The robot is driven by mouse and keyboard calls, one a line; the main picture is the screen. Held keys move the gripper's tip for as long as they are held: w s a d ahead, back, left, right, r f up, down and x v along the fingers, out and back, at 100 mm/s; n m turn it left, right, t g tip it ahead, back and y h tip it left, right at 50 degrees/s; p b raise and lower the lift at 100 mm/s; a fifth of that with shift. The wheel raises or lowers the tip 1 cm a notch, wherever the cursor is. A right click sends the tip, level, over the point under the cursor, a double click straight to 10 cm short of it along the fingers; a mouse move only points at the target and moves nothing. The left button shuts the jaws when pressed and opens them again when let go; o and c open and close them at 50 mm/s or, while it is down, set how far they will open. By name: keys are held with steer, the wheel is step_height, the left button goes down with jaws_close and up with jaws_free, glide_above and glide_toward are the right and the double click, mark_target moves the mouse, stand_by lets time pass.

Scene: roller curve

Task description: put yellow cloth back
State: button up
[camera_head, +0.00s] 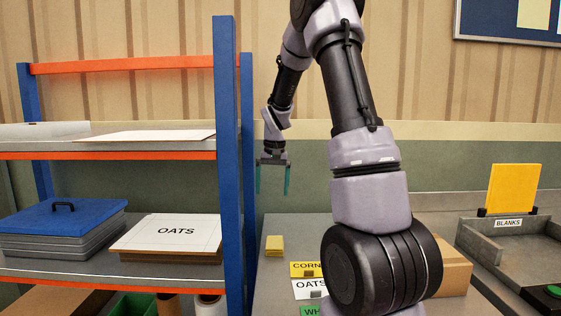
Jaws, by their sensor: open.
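The yellow cloth appears to be the small folded yellow stack (274,245) on the grey table, just right of the blue shelf post. My gripper (273,180) hangs above it, pointing down, with its two teal fingers apart and nothing between them. A clear vertical gap lies between the fingertips and the yellow stack. Nothing hides the stack in this view.
A blue-and-orange shelf rack (228,170) stands at the left, holding an OATS-labelled stack (175,232) and a blue lid (60,215). CORN (305,268) and OATS (308,289) cards lie right of the yellow stack. A BLANKS tray (508,223) with a yellow panel (513,188) is at right.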

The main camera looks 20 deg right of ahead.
steer(key=s+a+r+t, duration=0.2)
steer(key=s+r, duration=0.4)
steer(key=r, duration=0.1)
steer(key=s+a+r+t, duration=0.1)
steer(key=s+a+r, duration=0.2)
steer(key=s+r, duration=0.4)
steer(key=s+a+r+t+y, duration=0.1)
steer(key=s+r, duration=0.1)
steer(key=s, duration=0.5)
steer(key=s+a+r+t, duration=0.2)
steer(key=s, duration=0.5)
steer(key=shift+s+r+y, duration=0.15)
steer(key=shift+y, duration=0.25)
